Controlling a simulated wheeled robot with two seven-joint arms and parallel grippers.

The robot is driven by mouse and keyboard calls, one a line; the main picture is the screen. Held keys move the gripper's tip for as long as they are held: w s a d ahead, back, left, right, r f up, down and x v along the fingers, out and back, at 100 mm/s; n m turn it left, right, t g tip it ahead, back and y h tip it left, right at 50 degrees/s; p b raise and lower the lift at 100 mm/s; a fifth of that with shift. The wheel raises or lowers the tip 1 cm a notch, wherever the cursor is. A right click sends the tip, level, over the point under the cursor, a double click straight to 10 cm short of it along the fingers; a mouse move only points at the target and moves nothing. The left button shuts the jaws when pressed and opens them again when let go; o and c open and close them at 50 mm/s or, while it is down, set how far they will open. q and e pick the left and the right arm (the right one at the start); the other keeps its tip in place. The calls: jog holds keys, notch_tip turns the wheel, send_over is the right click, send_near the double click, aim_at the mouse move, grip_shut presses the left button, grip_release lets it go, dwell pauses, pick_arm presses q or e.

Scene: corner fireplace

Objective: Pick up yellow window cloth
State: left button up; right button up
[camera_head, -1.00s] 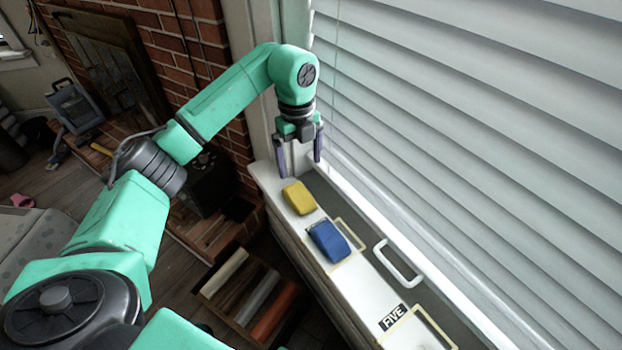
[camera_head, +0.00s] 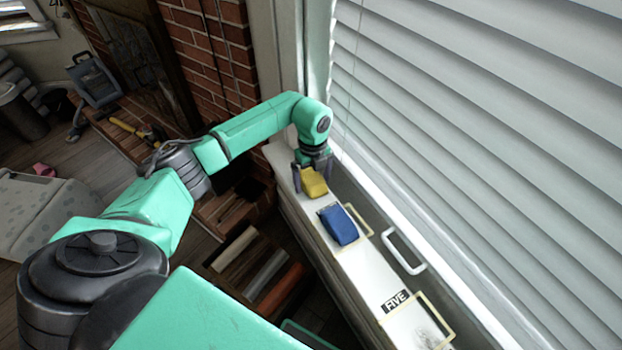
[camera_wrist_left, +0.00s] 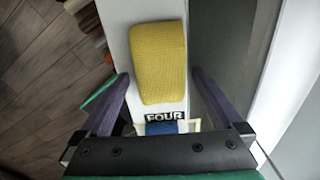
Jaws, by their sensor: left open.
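The yellow window cloth (camera_head: 313,183) is a folded yellow block lying on the white window sill. In the left wrist view the yellow cloth (camera_wrist_left: 158,62) lies ahead of the fingers, roughly centred between them. My left gripper (camera_head: 312,186) is open and low over the sill, with one finger on each side of the yellow cloth in the head view. In the left wrist view the left gripper (camera_wrist_left: 160,95) shows its two dark fingers spread wide, with nothing held. I cannot tell whether a finger touches the cloth. My right gripper is not in view.
A blue cloth (camera_head: 338,225) lies on the sill just nearer than the yellow one. Closed blinds (camera_head: 500,130) border the right side. A brick wall (camera_head: 205,60) stands behind the arm.

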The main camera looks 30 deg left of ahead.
aim_at(310, 181)
pick_arm(q)
jog(key=c, duration=1.2)
jog(key=shift+s+r, duration=0.1)
jog(key=shift+r, duration=0.05)
jog(key=shift+s+r+b, duration=0.15)
jog(key=shift+r+b, duration=0.1)
jog(key=shift+b, duration=0.05)
jog(key=r, duration=0.6)
jog(key=shift+s+a+r+b, duration=0.1)
jog(key=shift+s+r+b, duration=0.1)
jog(key=shift+b, duration=0.2)
jog(key=shift+s+a+b, duration=0.4)
jog(key=shift+s+b, duration=0.25)
jog(key=shift+s, duration=2.5)
jog(key=shift+s+a+b, duration=0.45)
jog(key=shift+s+b, duration=0.2)
jog(key=shift+s, duration=2.55)
jog(key=shift+s+a+b, duration=0.4)
jog(key=shift+s+b, duration=0.25)
jog(key=shift+s, duration=2.5)
